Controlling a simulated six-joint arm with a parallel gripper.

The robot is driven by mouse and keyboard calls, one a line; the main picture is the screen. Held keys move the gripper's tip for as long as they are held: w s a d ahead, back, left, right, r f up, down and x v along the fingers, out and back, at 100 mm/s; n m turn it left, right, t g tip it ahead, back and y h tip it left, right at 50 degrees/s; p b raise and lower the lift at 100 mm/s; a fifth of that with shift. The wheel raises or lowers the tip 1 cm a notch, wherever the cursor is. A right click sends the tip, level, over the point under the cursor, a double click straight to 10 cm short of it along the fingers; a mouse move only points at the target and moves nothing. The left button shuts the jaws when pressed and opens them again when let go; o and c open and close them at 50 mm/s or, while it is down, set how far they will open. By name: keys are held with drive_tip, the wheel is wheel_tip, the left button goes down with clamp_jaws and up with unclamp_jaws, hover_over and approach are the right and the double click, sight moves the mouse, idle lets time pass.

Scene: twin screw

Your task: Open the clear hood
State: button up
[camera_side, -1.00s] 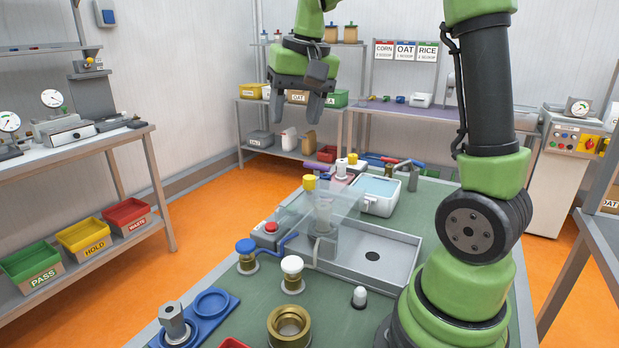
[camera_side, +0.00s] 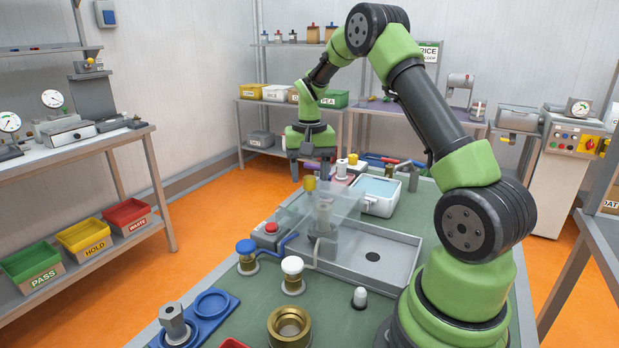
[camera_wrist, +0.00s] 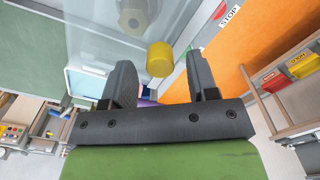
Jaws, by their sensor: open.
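The clear hood (camera_side: 343,200) is a see-through panel over the grey metal tray and post in the side view, and it looks lowered. A yellow knob (camera_side: 309,183) stands at its far left corner. My gripper (camera_side: 310,176) points down there, its two dark fingers spread. In the wrist view the hood (camera_wrist: 105,38) fills the upper left, and the yellow knob (camera_wrist: 160,58) appears between the fingertips of my gripper (camera_wrist: 160,74). The fingers show gaps on both sides of the knob. I cannot tell the exact height between knob and fingers.
A grey tray (camera_side: 392,275) lies under and right of the hood. A white tub of blue liquid (camera_side: 378,207) stands behind it. Blue (camera_side: 246,247) and white (camera_side: 292,265) knobbed valves stand in front, with a red button (camera_side: 271,227) at left. The orange floor is clear.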

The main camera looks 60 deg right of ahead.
drive_tip(key=shift+f, duration=0.75)
clamp_jaws()
drive_tip(key=s, duration=1.3)
drive_tip(key=shift+d, duration=0.1)
unclamp_jaws()
drive_tip(key=shift+s, duration=0.1)
drive_tip(key=shift+r, duration=0.1)
